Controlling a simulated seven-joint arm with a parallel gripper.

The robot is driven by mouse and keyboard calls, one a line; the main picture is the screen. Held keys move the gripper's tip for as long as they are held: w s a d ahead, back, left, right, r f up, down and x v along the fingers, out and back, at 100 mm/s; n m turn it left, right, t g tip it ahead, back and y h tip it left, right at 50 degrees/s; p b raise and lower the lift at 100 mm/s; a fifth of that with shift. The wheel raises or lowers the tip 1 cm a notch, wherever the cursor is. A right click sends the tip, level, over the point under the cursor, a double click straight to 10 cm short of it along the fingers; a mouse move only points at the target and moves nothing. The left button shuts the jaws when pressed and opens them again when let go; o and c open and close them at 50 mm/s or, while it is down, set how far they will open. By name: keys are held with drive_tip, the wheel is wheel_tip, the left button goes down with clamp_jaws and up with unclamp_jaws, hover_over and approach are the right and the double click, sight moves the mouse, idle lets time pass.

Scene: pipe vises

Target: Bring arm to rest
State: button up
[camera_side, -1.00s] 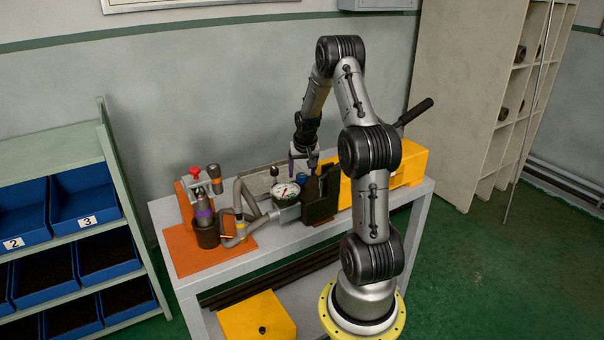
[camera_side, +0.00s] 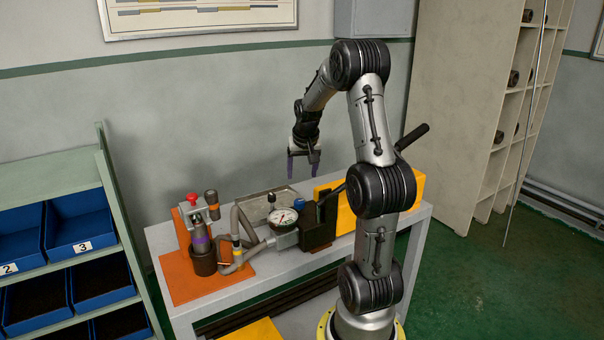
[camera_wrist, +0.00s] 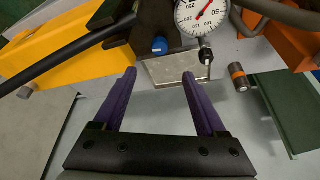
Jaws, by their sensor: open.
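My gripper (camera_side: 304,168) is raised above the bench with its purple fingers pointing down. In the wrist view the two fingers of my gripper (camera_wrist: 159,92) are spread apart with nothing between them. Below it on the bench stands a dark vise block (camera_side: 318,228) with a blue cap (camera_side: 299,204) beside it. A white round gauge (camera_side: 283,222) sits just left of the block; it also shows at the top of the wrist view (camera_wrist: 203,12). My gripper is clear of all of these.
The grey bench (camera_side: 243,279) carries an orange plate (camera_side: 179,283) with a pump-like fitting and hoses at left. A yellow block (camera_side: 346,217) and a dark lever handle (camera_side: 412,136) stand at right. Blue bins (camera_side: 82,233) fill a shelf at left. Open air surrounds my gripper.

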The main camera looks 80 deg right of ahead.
drive_tip(key=w+a+r+n+t, duration=0.2)
drive_tip(key=w+a+r+n, duration=0.1)
drive_tip(key=w+a+r, duration=0.4)
drive_tip(key=w+a+r+n+t, duration=0.1)
drive_tip(key=w+a+r+n, duration=0.15)
drive_tip(key=a, duration=0.55)
drive_tip(key=w+a+r+n+t, duration=0.1)
drive_tip(key=a+r, duration=0.2)
drive_tip(key=a, duration=0.5)
drive_tip(key=s+a+n+t+y, duration=0.1)
drive_tip(key=s+a+n, duration=0.15)
drive_tip(key=a, duration=0.35)
drive_tip(key=s+a+n+y, duration=0.2)
drive_tip(key=s+a, duration=0.2)
drive_tip(key=a, duration=0.2)
drive_tip(key=s+a+f+n+g+y, duration=0.1)
drive_tip(key=s+a+f, duration=0.3)
drive_tip(key=s, duration=0.5)
drive_tip(key=shift+a+f+n, duration=0.2)
drive_tip(key=shift+f+n, duration=0.45)
drive_tip(key=shift+n, duration=0.05)
